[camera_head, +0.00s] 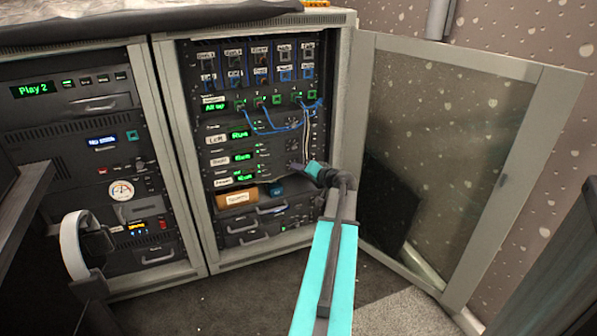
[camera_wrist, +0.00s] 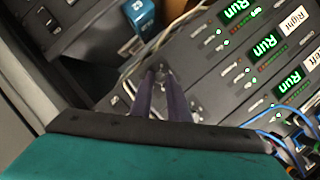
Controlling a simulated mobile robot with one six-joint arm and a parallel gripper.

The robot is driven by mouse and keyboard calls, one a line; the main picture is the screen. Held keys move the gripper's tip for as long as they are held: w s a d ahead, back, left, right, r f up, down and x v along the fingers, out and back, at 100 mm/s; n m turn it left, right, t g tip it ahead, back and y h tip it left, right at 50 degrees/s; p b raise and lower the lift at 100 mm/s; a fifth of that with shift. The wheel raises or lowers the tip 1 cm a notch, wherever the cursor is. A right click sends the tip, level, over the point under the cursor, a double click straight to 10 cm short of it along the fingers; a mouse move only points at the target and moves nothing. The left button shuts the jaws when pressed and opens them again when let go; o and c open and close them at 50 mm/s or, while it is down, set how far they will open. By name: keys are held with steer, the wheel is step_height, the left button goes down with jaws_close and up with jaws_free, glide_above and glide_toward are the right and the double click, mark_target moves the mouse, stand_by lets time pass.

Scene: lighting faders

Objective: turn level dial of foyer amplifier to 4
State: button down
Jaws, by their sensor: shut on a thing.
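The foyer amplifier is the lowest of three black amplifiers with green "Run" displays in the open rack; its display (camera_head: 245,177) shows in the head view. In the wrist view its display (camera_wrist: 238,13) is at the top, with its label cut off. My gripper (camera_head: 303,167) is at the right end of this amplifier's front. In the wrist view the two dark fingers of my gripper (camera_wrist: 160,72) are close together at the panel, shut on the level dial. The fingers hide most of the dial, so its setting cannot be read.
The other two amplifiers (camera_head: 240,134) (camera_head: 243,157) are just above, with blue patch cables (camera_head: 272,128) and pale cables hanging near. An orange roll (camera_head: 233,197) and a blue object (camera_wrist: 142,15) lie below. The open glass door (camera_head: 450,150) stands right of my arm.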

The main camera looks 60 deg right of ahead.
steer(key=m+t, duration=0.1)
steer(key=m, duration=0.2)
steer(key=f+m+t, duration=0.1)
steer(key=m+t, duration=0.1)
steer(key=m, duration=0.1)
steer(key=m+t+p, duration=0.1)
steer(key=m, duration=0.2)
steer(key=shift+s+d+f+m+y, duration=0.2)
steer(key=shift+d+m+y, duration=0.1)
steer(key=shift+m+y, duration=0.1)
steer(key=shift+t, duration=0.3)
steer(key=c, duration=1.7)
jaws_free()
steer(key=shift+a, duration=0.1)
steer(key=p+v, duration=0.4)
steer(key=v, duration=0.9)
steer(key=shift+s+a, duration=0.15)
steer(key=shift+s, duration=0.2)
steer(key=shift+w, duration=0.1)
